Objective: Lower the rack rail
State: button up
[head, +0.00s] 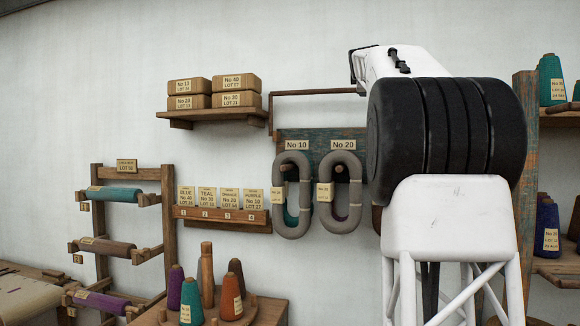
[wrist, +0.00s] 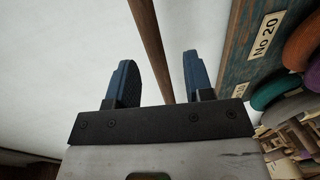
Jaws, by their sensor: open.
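The rack rail (head: 320,92) is a thin brown bar above the board with the No 10 and No 20 labels. Its left end bends down beside the board, and its right end is hidden behind my arm. In the wrist view, a brown bar (wrist: 151,38), apparently this rail, runs lengthwise through the gap between my fingers. My gripper (wrist: 160,72) is open, with one blue finger on each side of the bar. No finger visibly touches it; how deep it sits is unclear. My arm hides the gripper in the head view.
Grey oval hanks (head: 291,228) hang on the board (head: 290,133) below the rail. A shelf (head: 205,117) with boxes is at the left. My arm covers the board's right part. In the wrist view, the board (wrist: 238,60) is close on the right.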

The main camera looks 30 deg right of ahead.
jog(key=s+a+f+m+g+y, duration=0.1)
jog(key=s+a+f+y, duration=0.1)
jog(key=a+f, duration=0.7)
jog(key=s+a+f+m+g+y, duration=0.1)
jog(key=s+a+f+m+y, duration=0.1)
jog(key=a+f, duration=0.7)
jog(key=s+a+f+m+y, duration=0.1)
jog(key=s+a+f+y, duration=0.2)
jog(key=a+f, duration=0.6)
jog(key=shift+s+a+g, duration=0.4)
jog(key=shift+s+a, duration=0.4)
jog(key=shift+a, duration=3.8)
jog(key=w+d+r+n+t+h, duration=0.1)
jog(key=w+d+r+h, duration=0.1)
jog(key=d+r, duration=0.7)
jog(key=w+d+r+n+t+h, duration=0.1)
jog(key=w+d+r+h, duration=0.1)
jog(key=d+r, duration=0.6)
jog(key=w+d+r+n+t+h, duration=0.2)
jog(key=d+r, duration=0.7)
jog(key=d, duration=0.9)
jog(key=h, duration=0.2)
jog(key=shift+d+r+h, duration=0.3)
jog(key=shift+d+r, duration=0.05)
jog(key=shift+w, duration=0.2)
jog(key=shift+x, duration=3.8)
